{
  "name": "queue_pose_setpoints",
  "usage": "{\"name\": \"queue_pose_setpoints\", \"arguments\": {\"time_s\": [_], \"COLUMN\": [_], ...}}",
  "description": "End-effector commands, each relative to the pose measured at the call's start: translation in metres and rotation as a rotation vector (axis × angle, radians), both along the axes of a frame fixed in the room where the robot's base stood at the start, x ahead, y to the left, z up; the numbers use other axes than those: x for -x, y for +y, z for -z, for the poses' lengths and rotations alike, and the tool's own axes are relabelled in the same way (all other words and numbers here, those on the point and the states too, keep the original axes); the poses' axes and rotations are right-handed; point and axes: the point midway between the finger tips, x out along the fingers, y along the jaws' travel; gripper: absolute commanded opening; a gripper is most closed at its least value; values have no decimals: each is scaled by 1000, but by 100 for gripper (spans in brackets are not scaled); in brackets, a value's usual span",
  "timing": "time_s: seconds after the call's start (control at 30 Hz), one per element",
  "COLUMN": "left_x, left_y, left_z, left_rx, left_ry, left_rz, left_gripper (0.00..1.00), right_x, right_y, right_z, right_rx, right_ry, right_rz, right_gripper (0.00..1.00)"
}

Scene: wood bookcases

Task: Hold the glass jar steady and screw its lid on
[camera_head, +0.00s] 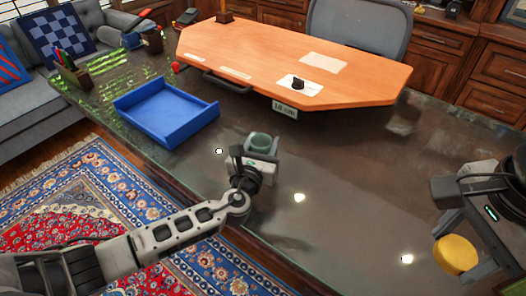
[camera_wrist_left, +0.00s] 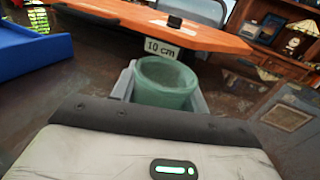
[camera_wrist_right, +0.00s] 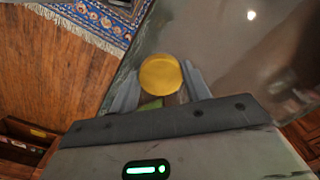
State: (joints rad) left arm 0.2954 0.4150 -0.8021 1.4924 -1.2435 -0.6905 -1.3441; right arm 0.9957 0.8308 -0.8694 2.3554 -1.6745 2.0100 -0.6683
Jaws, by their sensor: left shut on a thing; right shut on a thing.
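The glass jar (camera_head: 261,143) is greenish and open at the top, standing on the dark table. My left gripper (camera_head: 262,152) is shut around it, with a finger on each side. In the left wrist view the jar (camera_wrist_left: 165,83) sits between the fingers, its mouth uncovered. The lid (camera_head: 456,254) is a yellow disc at the right of the head view. My right gripper (camera_head: 463,258) is shut on it, well apart from the jar. In the right wrist view the lid (camera_wrist_right: 160,75) lies between the fingertips, flat face showing.
A blue tray (camera_head: 167,112) stands on the table left of the jar. An orange raised board (camera_head: 290,60) with a "10 cm" label (camera_head: 285,108) lies behind the jar. A pen holder (camera_head: 75,75) is at the far left. The table between jar and lid is clear.

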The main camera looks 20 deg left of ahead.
Motion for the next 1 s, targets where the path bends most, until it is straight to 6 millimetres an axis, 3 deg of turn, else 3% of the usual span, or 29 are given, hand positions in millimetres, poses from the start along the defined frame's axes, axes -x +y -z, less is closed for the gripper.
{"name": "queue_pose_setpoints", "arguments": {"time_s": [0.23,0.43,0.77,1.0], "left_x": [0,0,48,103], "left_y": [0,0,-10,-23], "left_z": [-13,-36,-93,-115], "left_rx": [1,2,3,3], "left_ry": [-3,-4,-3,1], "left_rz": [0,1,3,3], "left_gripper": [18,18,18,18], "right_x": [0,0,0,0], "right_y": [0,0,0,0], "right_z": [-4,-11,-33,-34], "right_rx": [0,0,0,0], "right_ry": [0,0,0,0], "right_rz": [0,0,0,0], "right_gripper": [25,25,25,25]}}
